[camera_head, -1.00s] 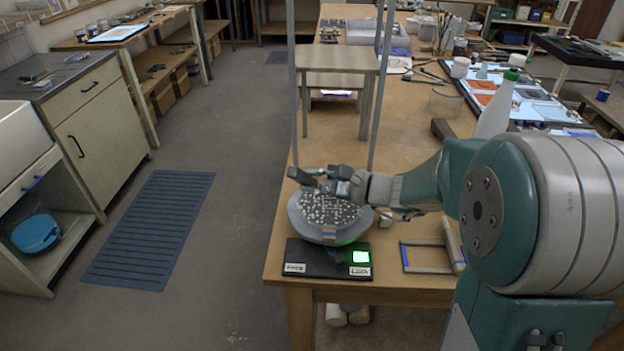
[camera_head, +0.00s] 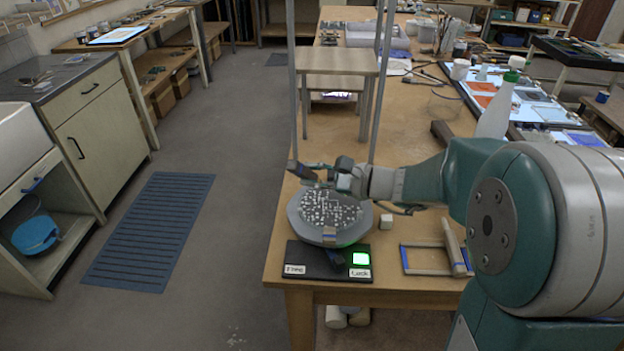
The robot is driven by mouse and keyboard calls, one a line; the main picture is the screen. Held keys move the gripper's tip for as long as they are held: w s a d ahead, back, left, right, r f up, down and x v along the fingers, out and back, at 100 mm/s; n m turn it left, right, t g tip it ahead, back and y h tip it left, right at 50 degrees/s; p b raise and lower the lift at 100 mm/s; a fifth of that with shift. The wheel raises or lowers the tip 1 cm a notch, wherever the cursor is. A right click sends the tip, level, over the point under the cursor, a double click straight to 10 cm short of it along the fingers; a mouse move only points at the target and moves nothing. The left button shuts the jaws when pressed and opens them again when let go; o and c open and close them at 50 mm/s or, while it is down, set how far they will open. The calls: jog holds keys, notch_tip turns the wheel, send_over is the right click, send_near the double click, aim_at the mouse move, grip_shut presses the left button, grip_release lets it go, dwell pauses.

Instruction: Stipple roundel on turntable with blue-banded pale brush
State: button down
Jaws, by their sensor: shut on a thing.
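The round grey roundel (camera_head: 331,208) lies on the turntable, its face covered with many pale specks. The turntable's black base (camera_head: 317,264) sits at the bench's front left corner, with a lit green patch (camera_head: 360,259) above the "Lock" label. My gripper (camera_head: 318,174) reaches in from the right, over the far edge of the roundel. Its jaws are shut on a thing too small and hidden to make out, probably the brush. I cannot tell whether its tip touches the roundel.
A pale cube (camera_head: 385,222) stands just right of the roundel. A wooden rest with blue marks (camera_head: 430,271) lies further right. Upright grey posts (camera_head: 377,90) and a small stand (camera_head: 337,61) rise behind. A green-capped white bottle (camera_head: 495,108) stands back right.

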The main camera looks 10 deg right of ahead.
send_over(345, 210)
dwell(1.0)
jog(key=shift+f, duration=0.8)
jog(key=shift+f, duration=0.3)
dwell(0.9)
jog(key=shift+r, duration=1.1)
